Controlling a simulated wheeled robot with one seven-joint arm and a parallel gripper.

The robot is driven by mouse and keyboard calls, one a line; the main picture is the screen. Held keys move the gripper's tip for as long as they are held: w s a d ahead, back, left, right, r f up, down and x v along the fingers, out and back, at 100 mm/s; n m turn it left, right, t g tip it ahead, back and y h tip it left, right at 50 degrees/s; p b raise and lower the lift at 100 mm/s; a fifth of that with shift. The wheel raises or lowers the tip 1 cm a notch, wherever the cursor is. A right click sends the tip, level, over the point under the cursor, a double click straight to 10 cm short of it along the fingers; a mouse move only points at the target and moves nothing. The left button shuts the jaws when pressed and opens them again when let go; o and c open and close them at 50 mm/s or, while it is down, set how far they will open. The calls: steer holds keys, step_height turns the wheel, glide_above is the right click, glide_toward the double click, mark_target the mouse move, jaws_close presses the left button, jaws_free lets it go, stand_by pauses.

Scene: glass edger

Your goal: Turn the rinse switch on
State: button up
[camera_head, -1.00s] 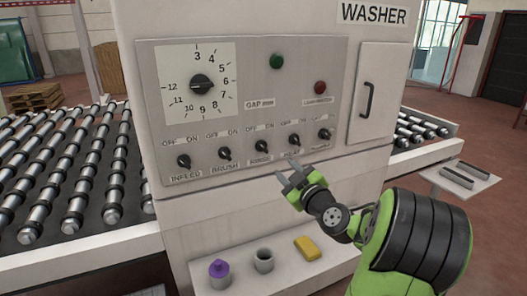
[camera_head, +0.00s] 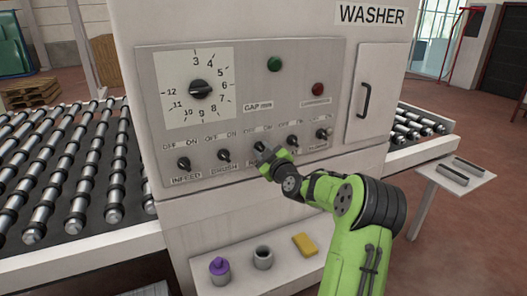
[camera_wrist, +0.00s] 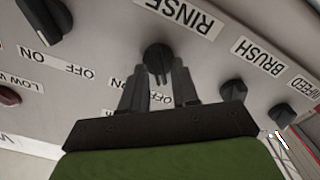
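The rinse switch is a black rotary knob (camera_head: 259,146), the middle one in the row on the washer's grey panel. In the wrist view the rinse knob (camera_wrist: 157,56) is below the RINSE label (camera_wrist: 181,14), which appears upside down. My gripper (camera_wrist: 158,68) is open, with its two dark fingers apart on either side of the knob's lower part. I cannot tell whether they touch it. The knob's pointer seems to face the OFF label, partly hidden between the fingers. In the head view my gripper (camera_head: 263,153) covers part of the switch and its label.
The brush knob (camera_head: 224,155) and infeed knob (camera_head: 184,164) are to the left, with two more knobs to the right. A big dial (camera_head: 200,89), green button (camera_head: 274,64) and red button (camera_head: 318,89) are above. A shelf below holds cups and a yellow sponge (camera_head: 305,244).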

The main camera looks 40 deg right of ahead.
jaws_close()
steer(key=shift+m, duration=0.4)
steer(key=shift+m+b, duration=0.75)
steer(key=shift+m, duration=0.25)
steer(key=m+b, duration=0.1)
steer(key=m, duration=0.3)
steer(key=shift+s+d+m, duration=0.1)
steer(key=shift+d+m, duration=0.05)
steer(key=shift+m, duration=0.15)
steer(key=m, duration=0.3)
steer(key=shift+d, duration=0.15)
steer(key=shift+m, duration=1.7)
steer(key=shift+o, duration=1.2)
jaws_free()
